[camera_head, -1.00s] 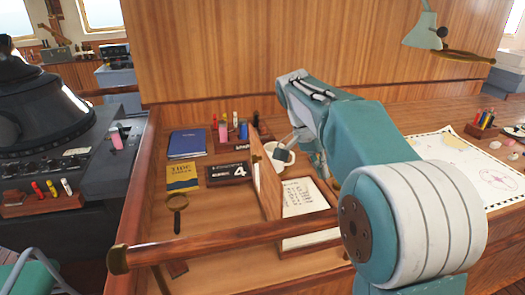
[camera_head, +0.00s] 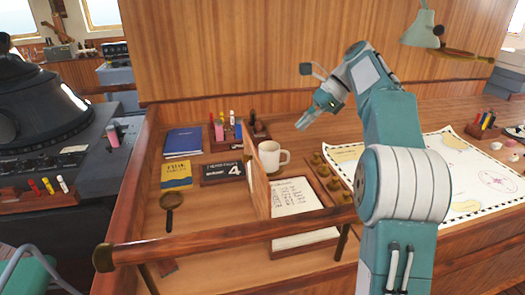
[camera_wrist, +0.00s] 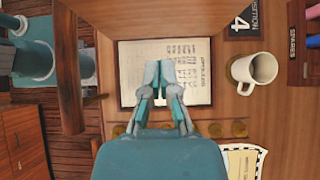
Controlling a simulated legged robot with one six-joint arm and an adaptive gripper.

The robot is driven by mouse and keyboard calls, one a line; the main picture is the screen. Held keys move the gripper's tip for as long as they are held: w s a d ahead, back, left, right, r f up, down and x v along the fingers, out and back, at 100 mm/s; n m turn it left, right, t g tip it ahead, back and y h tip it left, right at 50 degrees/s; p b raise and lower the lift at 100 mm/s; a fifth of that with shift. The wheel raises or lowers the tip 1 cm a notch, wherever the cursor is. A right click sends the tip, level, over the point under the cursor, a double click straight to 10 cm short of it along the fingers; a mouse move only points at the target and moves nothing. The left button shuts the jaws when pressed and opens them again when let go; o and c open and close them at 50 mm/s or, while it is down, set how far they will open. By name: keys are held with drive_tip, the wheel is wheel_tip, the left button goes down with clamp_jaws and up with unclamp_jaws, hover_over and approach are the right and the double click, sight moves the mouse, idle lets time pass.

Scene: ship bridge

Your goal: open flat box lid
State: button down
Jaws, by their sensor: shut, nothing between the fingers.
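The flat box (camera_head: 326,237) lies on the wooden desk with a written sheet (camera_head: 293,203) inside. Its wooden lid (camera_head: 257,178) stands up roughly vertical along the box's left side, so the box is open. In the wrist view the sheet (camera_wrist: 190,62) shows beyond my fingers, and the lid (camera_wrist: 150,16) is at the top. My gripper (camera_head: 304,123) is shut and empty, raised above the desk behind and right of the lid, apart from it. The fingers also show in the wrist view (camera_wrist: 158,66).
Several brass knobs (camera_head: 335,184) line the box's right. A chart (camera_head: 455,180) lies farther right. A wooden rail (camera_head: 220,241) crosses in front.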

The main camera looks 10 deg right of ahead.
drive_tip(key=a+r+x, duration=0.2)
drive_tip(key=x, duration=0.9)
drive_tip(key=shift+f, duration=0.2)
drive_tip(key=a+f+h, duration=0.3)
drive_tip(key=a+h, duration=0.3)
drive_tip(key=a, duration=0.7)
drive_tip(key=shift+a, duration=0.15)
idle(0.3)
